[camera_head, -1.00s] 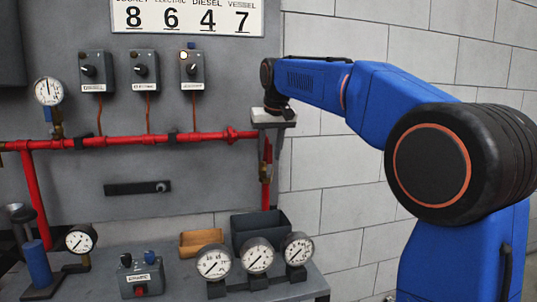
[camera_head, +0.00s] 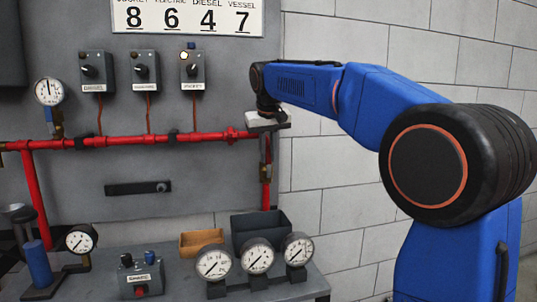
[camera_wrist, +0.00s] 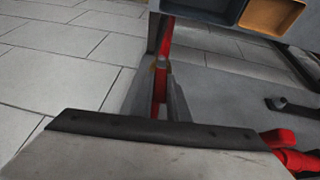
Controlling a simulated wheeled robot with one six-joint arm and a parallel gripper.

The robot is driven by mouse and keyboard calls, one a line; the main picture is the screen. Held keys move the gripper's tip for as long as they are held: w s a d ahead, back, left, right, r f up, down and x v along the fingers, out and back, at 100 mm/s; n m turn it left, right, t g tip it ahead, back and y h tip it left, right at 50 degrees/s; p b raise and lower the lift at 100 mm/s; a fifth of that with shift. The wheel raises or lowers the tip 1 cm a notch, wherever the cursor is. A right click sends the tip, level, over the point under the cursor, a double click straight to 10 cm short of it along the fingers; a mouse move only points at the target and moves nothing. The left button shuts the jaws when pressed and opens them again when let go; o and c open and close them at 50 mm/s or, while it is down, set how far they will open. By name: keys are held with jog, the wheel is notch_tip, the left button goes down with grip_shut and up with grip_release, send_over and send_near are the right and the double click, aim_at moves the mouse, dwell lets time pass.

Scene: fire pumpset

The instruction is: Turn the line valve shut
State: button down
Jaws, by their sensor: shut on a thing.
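The line valve (camera_head: 266,172) is a small brass fitting on the red vertical pipe at the right end of the panel. In the wrist view its brass part (camera_wrist: 161,62) shows just past my fingertips. My gripper (camera_head: 265,160) points down at the valve from above. In the wrist view my gripper (camera_wrist: 158,85) has a red piece, apparently the valve's handle, between its two grey fingers, and is shut on it. The fingers and the wrist body hide much of the valve, so I cannot tell the handle's exact angle.
The red horizontal pipe (camera_head: 120,142) runs left of my gripper. Below are a dark bin (camera_head: 262,226), an orange tray (camera_head: 201,240) and several gauges (camera_head: 257,257) on the bench. The block wall (camera_head: 335,185) lies right of the panel.

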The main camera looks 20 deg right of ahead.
jog(key=shift+a, duration=0.2)
jog(key=c, duration=1.7)
grip_release()
jog(key=v, duration=1.7)
jog(key=shift+s+a+r, duration=0.15)
jog(key=shift+s+a, duration=0.05)
jog(key=shift+a, duration=0.25)
